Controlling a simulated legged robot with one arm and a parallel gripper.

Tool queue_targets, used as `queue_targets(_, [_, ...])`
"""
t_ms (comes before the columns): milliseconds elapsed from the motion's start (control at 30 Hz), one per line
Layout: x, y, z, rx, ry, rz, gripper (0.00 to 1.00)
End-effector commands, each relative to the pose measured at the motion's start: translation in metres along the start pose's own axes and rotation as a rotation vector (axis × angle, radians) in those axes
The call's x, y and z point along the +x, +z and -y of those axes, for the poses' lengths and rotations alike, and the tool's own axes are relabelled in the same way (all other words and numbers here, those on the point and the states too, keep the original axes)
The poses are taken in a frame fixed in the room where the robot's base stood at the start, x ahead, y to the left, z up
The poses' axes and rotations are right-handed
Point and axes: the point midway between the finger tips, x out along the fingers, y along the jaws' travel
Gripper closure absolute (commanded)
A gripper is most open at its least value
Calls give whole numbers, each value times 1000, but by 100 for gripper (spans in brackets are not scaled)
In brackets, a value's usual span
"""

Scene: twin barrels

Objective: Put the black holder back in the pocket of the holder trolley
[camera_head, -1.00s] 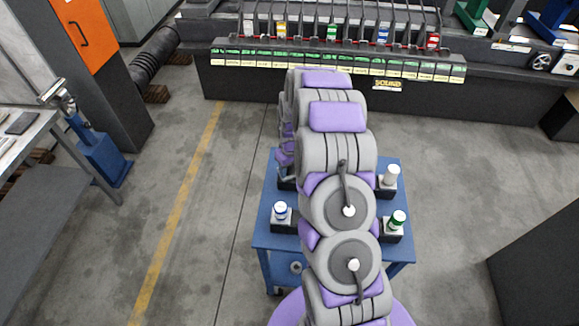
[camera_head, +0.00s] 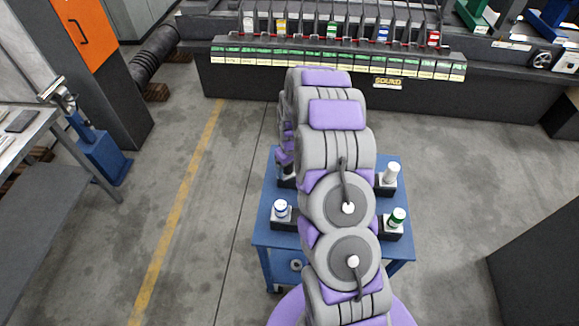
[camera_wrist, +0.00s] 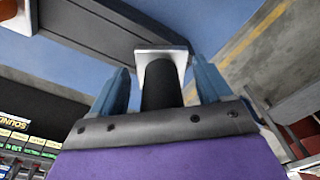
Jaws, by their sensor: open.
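The black holder (camera_wrist: 160,88) shows in the wrist view as a dark cylinder with a white square collar (camera_wrist: 161,54). It stands between the two blue fingers of my gripper (camera_wrist: 161,74), which are open with a gap on each side. The collar is at the end of a dark block (camera_wrist: 85,30); I cannot tell how deep the holder sits in a pocket. In the head view the blue holder trolley (camera_head: 262,240) is below my arm. My arm hides the gripper and the black holder there.
Other holders stand in dark blocks on the trolley: a blue-ringed one (camera_head: 280,209), a green one (camera_head: 397,218) and a white one (camera_head: 390,174). A machine with a tool rack (camera_head: 335,60) is behind. A grey table (camera_head: 35,190) is left. Open floor lies between.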

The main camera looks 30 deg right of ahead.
Motion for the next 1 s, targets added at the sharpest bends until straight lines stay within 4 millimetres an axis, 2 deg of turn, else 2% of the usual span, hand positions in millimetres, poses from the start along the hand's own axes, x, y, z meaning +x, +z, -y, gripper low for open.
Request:
queue_targets(167, [-23,-1,-1,0,1,-3,22])
queue_targets(700, [-139,-2,-1,0,2,-4,22])
queue_targets(833, [-158,-3,-1,0,2,-4,22])
queue_targets(1000, [-169,-2,-1,0,1,-3,22])
